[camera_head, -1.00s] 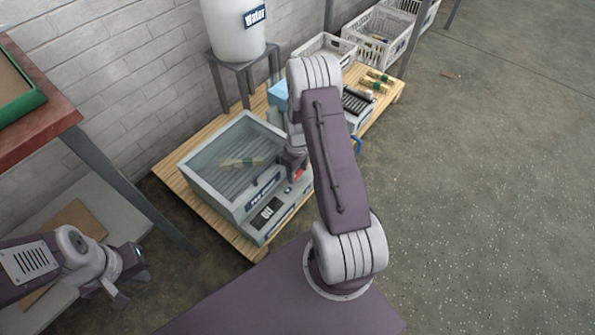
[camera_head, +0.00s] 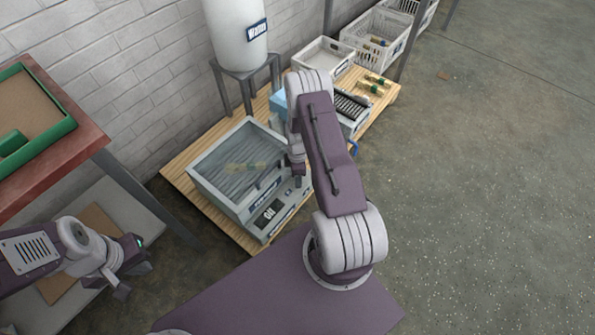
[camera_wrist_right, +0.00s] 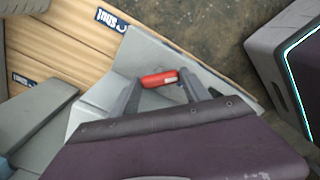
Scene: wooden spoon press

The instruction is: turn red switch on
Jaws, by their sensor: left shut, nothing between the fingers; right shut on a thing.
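The red switch (camera_wrist_right: 159,79) shows in the right wrist view as a short red bar on a grey surface. My right gripper (camera_wrist_right: 160,85) has one finger at each end of it and is shut on it. In the head view this gripper (camera_head: 297,166) is at the right front of the grey press machine (camera_head: 222,206), and the red switch is hidden there. The machine has a dark display panel and pale wooden pieces showing dimly inside. My left gripper (camera_head: 132,278) is shut and empty at the lower left, away from the machine.
The machine stands on a slatted wooden pallet (camera_head: 178,178). A water tank (camera_head: 238,38) on a stand is behind it. A red-brown table (camera_head: 75,150) with a green tray (camera_head: 68,126) is at the left. White crates (camera_head: 372,32) stand at the back. The floor at right is clear.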

